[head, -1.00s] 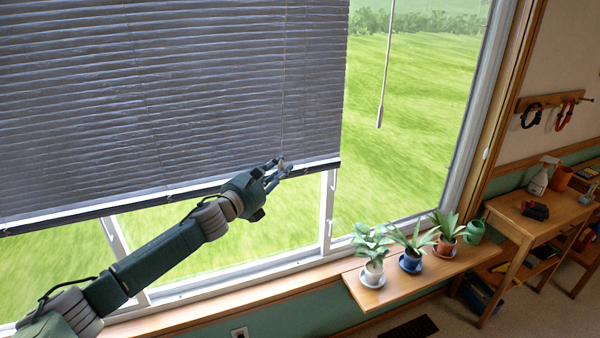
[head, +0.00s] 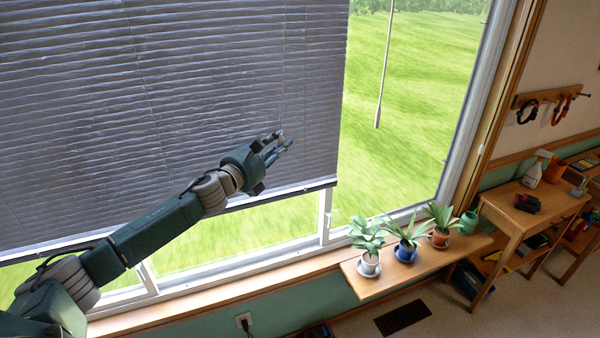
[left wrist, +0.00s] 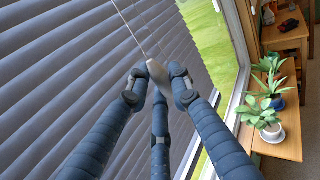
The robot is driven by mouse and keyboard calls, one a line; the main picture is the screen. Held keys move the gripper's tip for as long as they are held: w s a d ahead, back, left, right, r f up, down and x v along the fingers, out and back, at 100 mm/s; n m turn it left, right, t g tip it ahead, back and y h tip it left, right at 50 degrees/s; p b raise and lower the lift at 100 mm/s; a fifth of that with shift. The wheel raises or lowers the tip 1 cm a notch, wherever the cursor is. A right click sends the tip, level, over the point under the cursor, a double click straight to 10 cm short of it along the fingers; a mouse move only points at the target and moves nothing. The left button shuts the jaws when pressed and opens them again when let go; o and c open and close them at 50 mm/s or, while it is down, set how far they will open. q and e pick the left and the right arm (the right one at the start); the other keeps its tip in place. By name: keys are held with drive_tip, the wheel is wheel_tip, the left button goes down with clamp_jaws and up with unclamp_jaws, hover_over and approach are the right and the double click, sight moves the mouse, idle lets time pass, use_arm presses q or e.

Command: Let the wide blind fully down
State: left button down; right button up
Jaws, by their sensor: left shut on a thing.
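The wide blind (head: 170,90) is a grey slatted blind covering most of the window on the left and centre. Its bottom rail (head: 300,186) hangs above the window's lower frame, with a strip of glass showing below. My left gripper (head: 281,144) is in front of the blind near its right side, above the rail. In the left wrist view, its fingers are shut on a pale cord tassel (left wrist: 157,72), with thin cords (left wrist: 132,32) running up from it along the slats. My right gripper is not in view.
A thin wand (head: 384,70) hangs before the bare glass right of the blind. Several potted plants (head: 405,240) and a green watering can stand on a wooden shelf (head: 420,266) by the sill. A wooden table (head: 535,205) stands at the right.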

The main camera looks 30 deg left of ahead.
use_arm(q)
drive_tip(key=shift+d+r, duration=0.1)
drive_tip(key=shift+r, duration=1.85)
wheel_tip(320, 180, up, 9)
drive_tip(key=shift+r, duration=0.1)
wheel_tip(320, 180, up, 9)
drive_tip(key=shift+f, duration=0.1)
wheel_tip(320, 180, up, 9)
wheel_tip(320, 180, up, 9)
idle(0.7)
